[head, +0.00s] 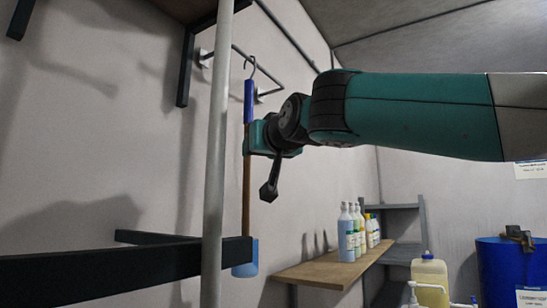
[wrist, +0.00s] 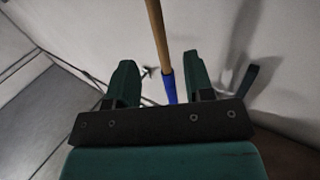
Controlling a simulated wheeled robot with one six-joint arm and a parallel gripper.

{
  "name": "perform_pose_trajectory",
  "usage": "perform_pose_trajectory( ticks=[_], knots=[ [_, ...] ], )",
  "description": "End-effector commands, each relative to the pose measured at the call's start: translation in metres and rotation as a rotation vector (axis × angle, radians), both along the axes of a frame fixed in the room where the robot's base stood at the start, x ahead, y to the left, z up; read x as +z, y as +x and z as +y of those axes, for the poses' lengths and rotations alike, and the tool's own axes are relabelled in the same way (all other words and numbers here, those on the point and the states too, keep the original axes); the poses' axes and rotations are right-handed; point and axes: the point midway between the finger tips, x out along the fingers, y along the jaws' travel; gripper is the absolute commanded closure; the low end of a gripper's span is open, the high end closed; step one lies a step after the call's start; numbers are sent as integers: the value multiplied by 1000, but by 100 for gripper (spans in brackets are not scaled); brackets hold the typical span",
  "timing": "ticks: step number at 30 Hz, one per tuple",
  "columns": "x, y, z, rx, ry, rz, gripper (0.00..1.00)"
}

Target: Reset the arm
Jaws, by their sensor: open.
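My gripper (head: 250,138) is at the end of the teal arm, which reaches in from the right in the head view. It is beside the upper part of a hanging pole with a wooden shaft (head: 246,195), just below its blue sleeve (head: 249,101). The pole hangs upright from a hook, and its lower end is light blue. In the wrist view my gripper (wrist: 160,75) has its two fingers apart, and the wooden shaft (wrist: 157,32) and blue sleeve (wrist: 169,88) show in the gap between them. I cannot tell whether either finger touches the pole.
A wall rail (head: 262,50) is behind the hook. A grey upright post (head: 217,150) and a dark beam (head: 120,264) stand close at left. A wooden shelf (head: 325,272) holds several bottles (head: 346,235). A yellowish jug (head: 429,278) and blue drum (head: 505,265) are at lower right.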

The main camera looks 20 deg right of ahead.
Motion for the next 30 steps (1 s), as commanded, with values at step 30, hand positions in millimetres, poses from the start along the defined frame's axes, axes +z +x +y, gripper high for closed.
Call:
perform_pose_trajectory(
  ticks=[30],
  knots=[
    [-141,-26,-14,-17,-122,294,52]
  ],
)
